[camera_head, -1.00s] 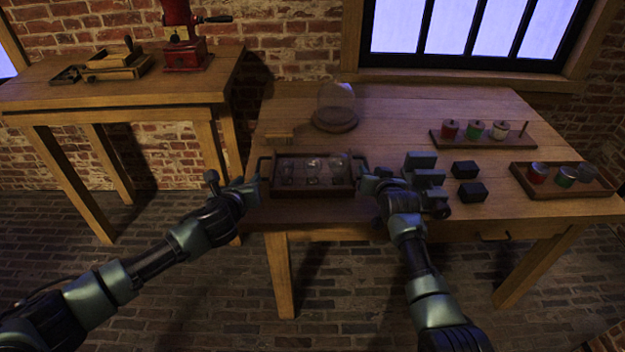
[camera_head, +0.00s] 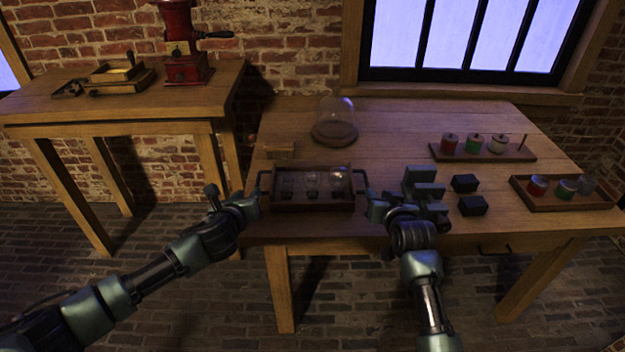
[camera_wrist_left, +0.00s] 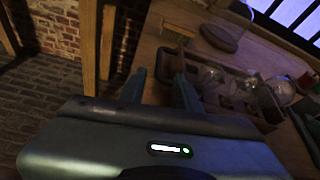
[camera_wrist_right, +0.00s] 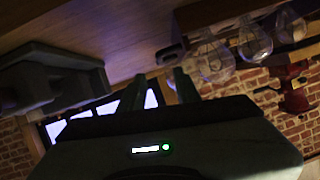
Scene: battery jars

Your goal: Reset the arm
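The jars also show in the right wrist view (camera_wrist_right: 253,40). My left gripper (camera_head: 254,203) is just in front of the tray's left handle (camera_head: 263,182). Its fingers are apart and empty in the left wrist view (camera_wrist_left: 160,88). My right gripper (camera_head: 376,207) is just in front of the right handle (camera_head: 364,183). Its fingers are apart and empty in the right wrist view (camera_wrist_right: 160,88).
A grey block-like device (camera_head: 424,187) stands close to the right gripper, with two dark blocks (camera_head: 466,183) beside it. A glass dome (camera_head: 336,118) is behind the tray. A side table (camera_head: 110,107) holds a red grinder (camera_head: 186,70).

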